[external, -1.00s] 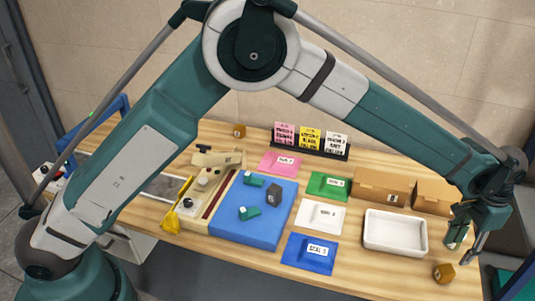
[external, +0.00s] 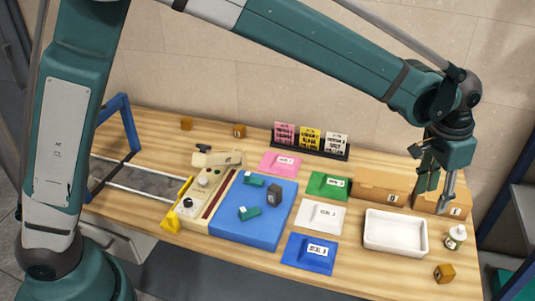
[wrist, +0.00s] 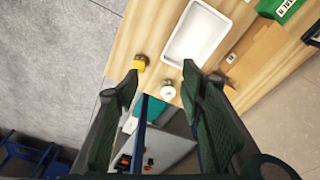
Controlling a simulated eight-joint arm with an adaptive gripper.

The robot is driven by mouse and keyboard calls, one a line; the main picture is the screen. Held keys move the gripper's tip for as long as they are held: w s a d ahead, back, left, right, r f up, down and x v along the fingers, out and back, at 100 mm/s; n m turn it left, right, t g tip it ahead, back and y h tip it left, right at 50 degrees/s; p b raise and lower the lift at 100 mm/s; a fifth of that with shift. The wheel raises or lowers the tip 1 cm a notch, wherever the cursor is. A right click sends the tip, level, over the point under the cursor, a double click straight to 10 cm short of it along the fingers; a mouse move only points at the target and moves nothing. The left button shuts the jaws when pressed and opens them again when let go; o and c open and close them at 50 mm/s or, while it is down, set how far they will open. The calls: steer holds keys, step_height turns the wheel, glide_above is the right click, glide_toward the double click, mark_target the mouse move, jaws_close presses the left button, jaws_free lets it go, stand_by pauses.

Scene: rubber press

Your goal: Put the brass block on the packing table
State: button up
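Several brass-coloured cubes are on the wooden table (external: 355,272). One brass block (external: 445,273) sits near the front right edge, and a yellow-gold block in the wrist view (wrist: 140,62) appears to be the same one. Two other brass-coloured blocks stand at the back left: a left one (external: 186,123) and a right one (external: 239,130). Which one the task names, and which surface is the packing table, I cannot tell. My gripper (external: 438,194) hangs above the right end of the table, near the cardboard boxes. Its fingers are apart and empty in the wrist view (wrist: 160,70).
A white bottle (external: 455,237) stands near the right edge, between the white tray (external: 395,249) and that edge. Cardboard boxes (external: 380,187) line the back right. A blue mat (external: 245,230) holds a dark cube (external: 275,195) and green pieces. A card rack (external: 310,147) stands behind.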

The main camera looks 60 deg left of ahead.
steer(key=s+a+r+n+t, duration=0.1)
steer(key=s+a+r, duration=0.6)
steer(key=s, duration=0.5)
steer(key=s+a+r+n+t, duration=0.1)
steer(key=s+a+r+t, duration=0.1)
steer(key=s+a+r, duration=0.7)
steer(key=s+a+f+t, duration=0.1)
steer(key=s+a+f, duration=0.2)
steer(key=s, duration=0.9)
steer(key=s+a+f+n+t, duration=0.1)
steer(key=s+a+f, duration=0.2)
steer(key=s, duration=0.9)
step_height(320, 180, down, 2)
steer(key=shift+s+a+t, duration=0.3)
steer(key=shift+s+a, duration=0.05)
